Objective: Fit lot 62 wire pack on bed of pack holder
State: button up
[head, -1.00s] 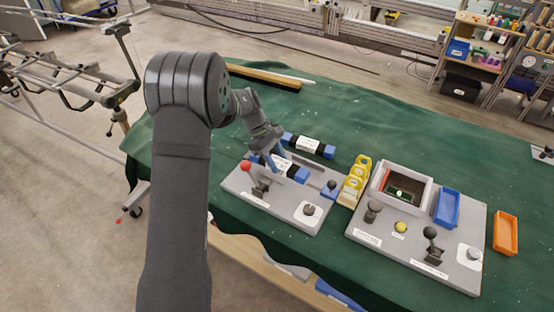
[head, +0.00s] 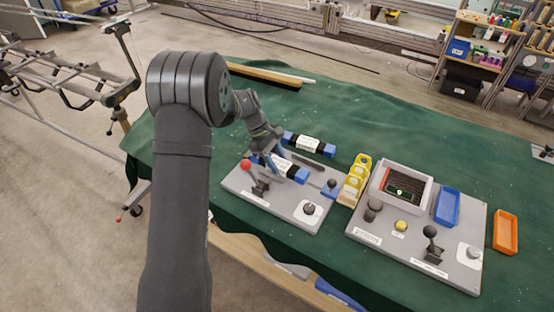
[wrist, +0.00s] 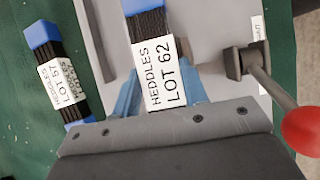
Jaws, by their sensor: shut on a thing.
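The lot 62 wire pack (wrist: 155,60) is a dark bundle with blue ends and a white label reading "HEDDLES LOT 62". My gripper (wrist: 160,90) is shut on it, with a blue finger on each side of the label. In the head view my gripper (head: 268,163) holds the pack (head: 284,168) lengthwise over the pack holder (head: 285,205), a grey plate with a red-balled lever (head: 247,166) and a black knob (head: 309,208). The bed lies largely hidden under the pack and fingers. I cannot tell whether the pack touches it.
The lot 57 pack (wrist: 62,80) lies on the green cloth behind the holder, also seen in the head view (head: 308,145). A yellow rack (head: 354,178) stands right of the holder. Farther right are a second grey station (head: 410,240) and an orange tray (head: 504,232).

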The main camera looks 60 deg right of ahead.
jog(key=shift+f, duration=0.5)
dwell(1.3)
jog(key=o, duration=1.7)
jog(key=shift+c, duration=0.2)
jog(key=shift+r, duration=3.5)
jog(key=shift+f, duration=0.1)
